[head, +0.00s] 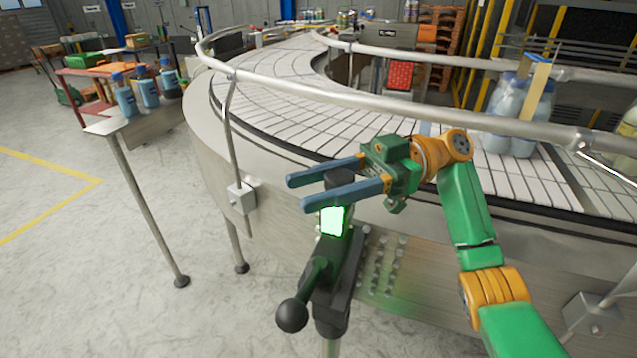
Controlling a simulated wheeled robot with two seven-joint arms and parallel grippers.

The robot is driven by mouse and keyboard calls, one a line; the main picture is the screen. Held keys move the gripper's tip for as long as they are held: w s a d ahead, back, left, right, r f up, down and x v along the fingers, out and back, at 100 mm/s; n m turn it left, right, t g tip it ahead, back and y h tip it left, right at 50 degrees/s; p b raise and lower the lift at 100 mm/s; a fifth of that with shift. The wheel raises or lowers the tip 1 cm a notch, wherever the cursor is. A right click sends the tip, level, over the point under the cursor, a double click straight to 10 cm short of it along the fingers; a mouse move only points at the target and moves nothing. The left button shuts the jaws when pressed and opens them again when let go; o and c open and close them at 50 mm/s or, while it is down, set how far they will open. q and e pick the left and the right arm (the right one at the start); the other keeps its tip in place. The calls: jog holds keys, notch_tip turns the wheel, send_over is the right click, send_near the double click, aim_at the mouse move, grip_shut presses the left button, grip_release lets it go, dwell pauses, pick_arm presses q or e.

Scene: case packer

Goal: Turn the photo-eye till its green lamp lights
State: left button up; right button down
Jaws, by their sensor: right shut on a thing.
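The photo-eye (334,220) is a dark block on top of a black post beside the curved conveyor. Its lamp glows bright green on the face toward me. My right gripper (300,192) comes in from the right, with its two blue-grey fingers on either side of the photo-eye's dark top. It is shut on the photo-eye, and the near finger hides part of it. A lever with a black ball knob (291,315) sticks out from the stand below. My left gripper is not in view.
The conveyor's metal guard rail (390,103) curves behind my right gripper. Clear bottles (505,115) stand on the belt at the right. Blue bottles (147,90) stand on a small side table at the left. The floor at the left is open.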

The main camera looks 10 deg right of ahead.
jog(key=shift+c, duration=1.8)
grip_release()
jog(key=shift+a, duration=0.1)
jog(key=shift+r, duration=0.35)
jog(key=s+a+r+b, duration=0.3)
jog(key=s+r+b, duration=0.3)
jog(key=s+r, duration=0.6)
jog(key=shift+s+r, duration=0.15)
jog(key=shift+s, duration=0.75)
